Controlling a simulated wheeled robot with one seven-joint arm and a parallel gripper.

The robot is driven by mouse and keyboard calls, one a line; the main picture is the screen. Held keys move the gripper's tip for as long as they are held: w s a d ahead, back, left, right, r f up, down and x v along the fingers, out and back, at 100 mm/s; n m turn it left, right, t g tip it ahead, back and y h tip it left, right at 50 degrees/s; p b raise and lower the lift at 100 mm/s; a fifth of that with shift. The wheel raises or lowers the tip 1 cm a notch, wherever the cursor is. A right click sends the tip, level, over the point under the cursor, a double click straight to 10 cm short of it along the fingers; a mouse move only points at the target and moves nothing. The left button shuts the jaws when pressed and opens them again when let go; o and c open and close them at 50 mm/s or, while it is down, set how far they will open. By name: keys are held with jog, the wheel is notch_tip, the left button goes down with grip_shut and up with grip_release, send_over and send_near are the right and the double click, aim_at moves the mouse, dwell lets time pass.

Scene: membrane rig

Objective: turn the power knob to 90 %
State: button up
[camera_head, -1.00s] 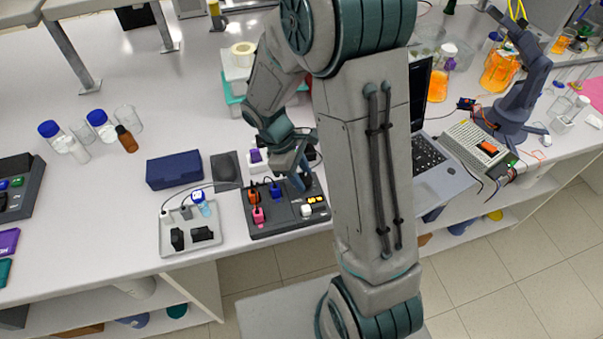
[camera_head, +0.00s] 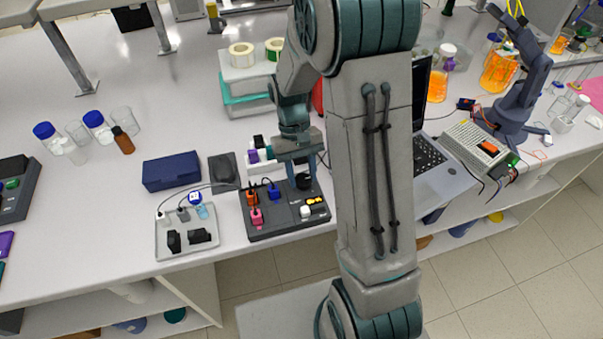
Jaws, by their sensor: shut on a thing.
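The dark control box (camera_head: 268,228) stands near the front edge of the bench, left of my upper arm. A black round knob (camera_head: 304,182) sits at its back right corner, and I take it for the power knob. My gripper (camera_head: 302,180) points down over that corner, with its fingers shut on the black knob. The knob is partly hidden by the fingers, and its mark and setting are too small to read. A small lit yellow display (camera_head: 316,201) and a white knob (camera_head: 305,212) lie in front of it.
Orange (camera_head: 252,197), pink (camera_head: 257,216) and blue (camera_head: 273,192) plugs stand on the box's left half. A grey tray (camera_head: 187,250) with small black parts is to the left. A blue case (camera_head: 172,171) lies behind it. A laptop (camera_head: 437,170) stands right of my arm.

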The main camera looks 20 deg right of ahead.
jog(key=shift+d+m+y, duration=0.15)
jog(key=shift+m+y, duration=0.65)
jog(key=shift+m, duration=1.3)
jog(key=o, duration=1)
jog(key=shift+b, duration=0.3)
jog(key=shift+r, duration=0.1)
jog(key=b+v, duration=0.1)
jog(key=v, duration=1.2)
jog(key=shift+d+r, duration=0.2)
jog(key=shift+r, duration=0.15)
